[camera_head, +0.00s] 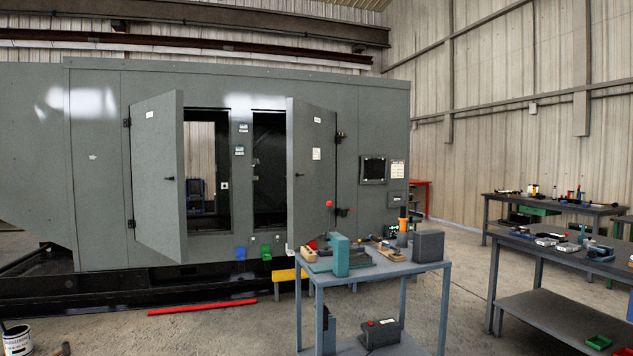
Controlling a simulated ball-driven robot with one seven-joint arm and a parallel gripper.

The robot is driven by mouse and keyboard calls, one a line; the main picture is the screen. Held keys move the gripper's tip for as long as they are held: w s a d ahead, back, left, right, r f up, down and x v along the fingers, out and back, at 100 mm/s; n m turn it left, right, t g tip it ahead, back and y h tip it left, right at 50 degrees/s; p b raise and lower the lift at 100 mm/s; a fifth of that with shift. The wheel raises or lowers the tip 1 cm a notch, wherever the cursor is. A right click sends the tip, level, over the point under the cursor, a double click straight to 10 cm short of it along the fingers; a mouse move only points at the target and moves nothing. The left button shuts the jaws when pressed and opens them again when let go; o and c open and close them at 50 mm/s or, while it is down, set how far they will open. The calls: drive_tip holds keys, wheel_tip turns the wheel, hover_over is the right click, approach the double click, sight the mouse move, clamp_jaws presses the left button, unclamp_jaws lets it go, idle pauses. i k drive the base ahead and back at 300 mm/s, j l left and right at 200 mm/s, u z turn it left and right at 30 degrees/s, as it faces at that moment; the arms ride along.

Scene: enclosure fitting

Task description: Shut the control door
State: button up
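A large grey-green enclosure (380,105) stands across the back with two doors swung open. The left door (155,180) is hinged on its left side and stands out from a dark opening (222,185). The right door (311,180) is hinged on its right side, beside a dark display panel (373,170), and stands ajar from another opening (268,165). It has a small dark handle near its left edge and white labels. No label that I can read says which is the control door. My gripper is not in view.
A grey workbench (372,272) with a teal tool and boxes stands in front of the right door's lower right. A yellow step (284,275) and a red bar (203,307) are on the floor. More benches (560,255) stand right.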

sight(311, 137)
drive_tip(key=i+j+u, duration=0.25)
drive_tip(key=i, duration=0.15)
drive_tip(key=i+u, duration=0.25)
drive_tip(key=i+j+u, duration=0.1)
drive_tip(key=i, duration=0.85)
drive_tip(key=i+j+u, duration=0.1)
drive_tip(key=i, duration=0.9)
drive_tip(key=i+z, duration=0.1)
drive_tip(key=i, duration=1.8)
drive_tip(key=i+z, duration=0.25)
drive_tip(key=i, duration=0.3)
drive_tip(key=i+j+z, duration=0.1)
drive_tip(key=i+z, duration=0.15)
drive_tip(key=i, duration=0.3)
drive_tip(key=i+j+z, duration=0.3)
drive_tip(key=i, duration=0.2)
